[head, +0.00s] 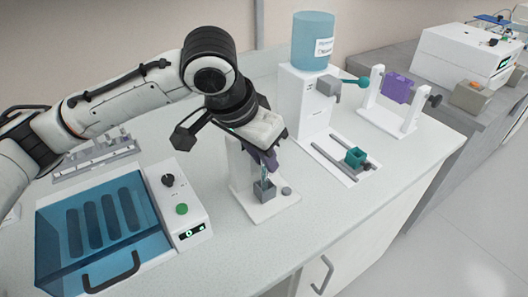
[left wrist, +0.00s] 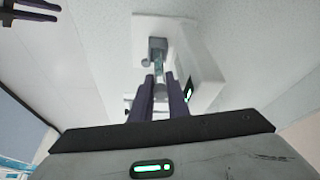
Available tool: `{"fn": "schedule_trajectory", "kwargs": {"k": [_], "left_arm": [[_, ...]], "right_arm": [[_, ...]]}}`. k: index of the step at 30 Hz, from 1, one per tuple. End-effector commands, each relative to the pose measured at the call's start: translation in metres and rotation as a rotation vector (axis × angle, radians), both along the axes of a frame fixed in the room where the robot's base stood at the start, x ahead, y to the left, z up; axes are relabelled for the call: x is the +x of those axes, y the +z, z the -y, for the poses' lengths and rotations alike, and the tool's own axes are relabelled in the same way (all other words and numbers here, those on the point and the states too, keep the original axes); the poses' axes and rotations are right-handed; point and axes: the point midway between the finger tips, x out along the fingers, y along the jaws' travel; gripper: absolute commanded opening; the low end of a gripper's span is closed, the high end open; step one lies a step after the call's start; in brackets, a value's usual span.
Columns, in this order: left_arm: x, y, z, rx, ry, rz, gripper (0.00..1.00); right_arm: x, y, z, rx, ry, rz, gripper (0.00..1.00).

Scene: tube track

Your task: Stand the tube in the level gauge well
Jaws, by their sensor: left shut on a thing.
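My left gripper (head: 262,160) has purple fingers shut on a slim clear, bluish tube (head: 264,175), held near upright. The level gauge well (head: 263,191) is a small grey square block on a white base with a white upright behind it. The tube's lower end is at the well's mouth; how deep it sits cannot be told. In the left wrist view the tube (left wrist: 159,73) runs from between the fingers (left wrist: 161,100) to the well (left wrist: 157,45). Two dark purple prongs, apart and empty, look like my right gripper (left wrist: 35,11) at the upper left corner.
A blue-lidded bath (head: 100,225) with a control box stands left of the gauge. A dispenser with a teal bottle (head: 313,42), a rail plate with a green block (head: 355,157) and a purple holder on posts (head: 397,88) stand to the right. The front counter is clear.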

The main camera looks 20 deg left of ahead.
Motion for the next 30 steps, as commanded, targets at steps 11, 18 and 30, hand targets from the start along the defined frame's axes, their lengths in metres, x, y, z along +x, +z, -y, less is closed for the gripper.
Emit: {"fn": "schedule_trajectory", "kwargs": {"k": [11,18,30], "left_arm": [[0.0,-0.0009,0.0,0.0,0.0,0.0,0.33],[0.0007,-0.0007,-0.0012,0.002,0.003,0.001,0.37],[0.0016,-0.0002,-0.0027,0.004,0.007,0.003,0.37]], "right_arm": [[0.0,0.0001,-0.0001,0.0,0.0,0.0,0.31],[0.0001,0.0002,-0.0001,0.0,0.0,0.0,0.31],[0.0002,0.0004,-0.0001,0.0,0.0,0.001,0.31]]}}
